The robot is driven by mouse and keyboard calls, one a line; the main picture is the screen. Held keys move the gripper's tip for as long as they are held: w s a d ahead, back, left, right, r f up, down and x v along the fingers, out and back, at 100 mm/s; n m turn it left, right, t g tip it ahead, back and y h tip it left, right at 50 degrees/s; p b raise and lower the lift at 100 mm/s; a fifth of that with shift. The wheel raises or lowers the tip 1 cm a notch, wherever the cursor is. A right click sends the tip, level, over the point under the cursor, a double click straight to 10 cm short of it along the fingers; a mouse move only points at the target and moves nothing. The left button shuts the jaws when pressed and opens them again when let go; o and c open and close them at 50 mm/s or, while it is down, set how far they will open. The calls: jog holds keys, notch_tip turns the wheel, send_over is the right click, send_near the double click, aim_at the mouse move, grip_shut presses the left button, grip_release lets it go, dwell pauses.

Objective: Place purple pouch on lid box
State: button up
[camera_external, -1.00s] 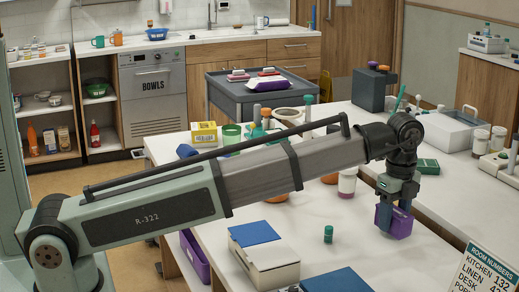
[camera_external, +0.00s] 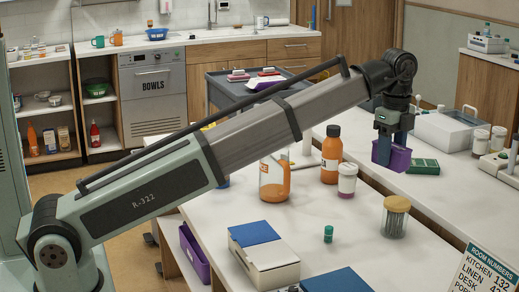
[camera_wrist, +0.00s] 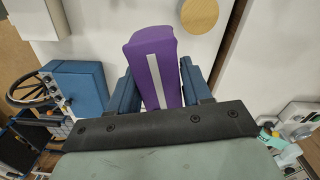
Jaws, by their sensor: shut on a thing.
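The purple pouch (camera_external: 400,158) is a small block-like pouch held between the two fingers of my gripper (camera_external: 390,155). It hangs above the white counter in the external view. In the wrist view the pouch (camera_wrist: 150,65) shows a pale stripe and sits between the blue fingers of my gripper (camera_wrist: 158,88). A white box with a part-blue top (camera_external: 268,258) stands at the front of the counter, left of and nearer than the pouch. A white box with a handle (camera_external: 447,132) stands behind and right of the pouch. I cannot tell which one is the lid box.
A wooden-lidded jar (camera_external: 396,218), a small green-capped vial (camera_external: 328,235), an orange bottle (camera_external: 331,155) and a jug of orange liquid (camera_external: 274,180) stand on the counter. A dark green box (camera_external: 424,167) is beside the pouch. The counter's front middle is mostly clear.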

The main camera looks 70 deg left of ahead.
jog(key=w+a+n, duration=0.1)
jog(key=a+n, duration=0.3)
jog(key=a, duration=1.9)
jog(key=w+a+n, duration=0.2)
jog(key=a+n, duration=0.2)
jog(key=a, duration=2)
jog(key=n, duration=0.7)
send_over(203, 126)
notch_tip(203, 126, down, 4)
jog(key=shift+w+a+f, duration=0.1)
jog(key=shift+f, duration=2.7)
jog(key=shift+a+f, duration=0.1)
jog(key=shift+f, duration=2.7)
jog(key=shift+f, duration=0.1)
jog(key=o, duration=1.1)
